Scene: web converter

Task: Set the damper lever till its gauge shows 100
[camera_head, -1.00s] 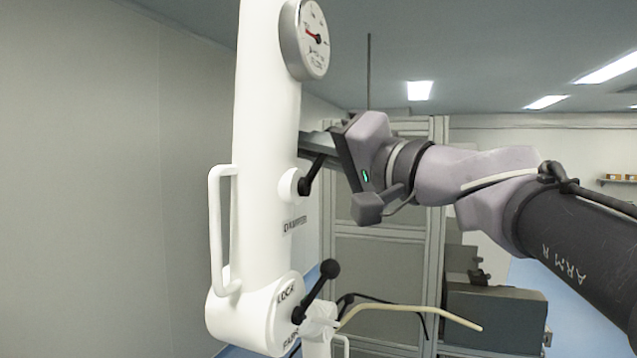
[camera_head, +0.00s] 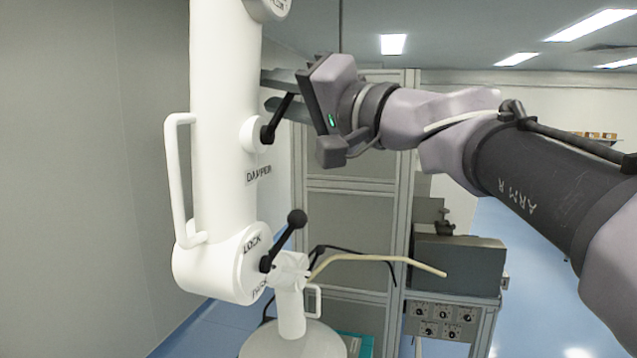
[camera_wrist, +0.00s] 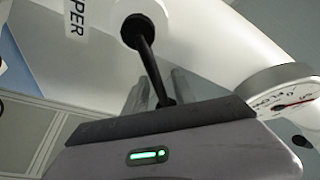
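The black damper lever (camera_head: 281,117) stands out from a round white hub (camera_head: 248,135) on the white column, above the DAMPER label, and slants up to the right. My gripper (camera_head: 283,93) is at its outer end, with two grey fingers apart. In the wrist view the lever (camera_wrist: 149,65) runs down between my fingers (camera_wrist: 162,88), with a gap beside it; its tip is hidden behind the gripper body. The gauge (camera_wrist: 283,93) shows at the right of the wrist view with a red needle; its reading is too small to tell. The head view cuts off the gauge (camera_head: 268,8).
A second black lever (camera_head: 285,240) with a ball knob sits below, by the LOCK label. A white handle (camera_head: 172,180) stands on the column's left. Behind are a grey cabinet frame (camera_head: 350,205) and a grey box (camera_head: 458,266). Open floor lies at the right.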

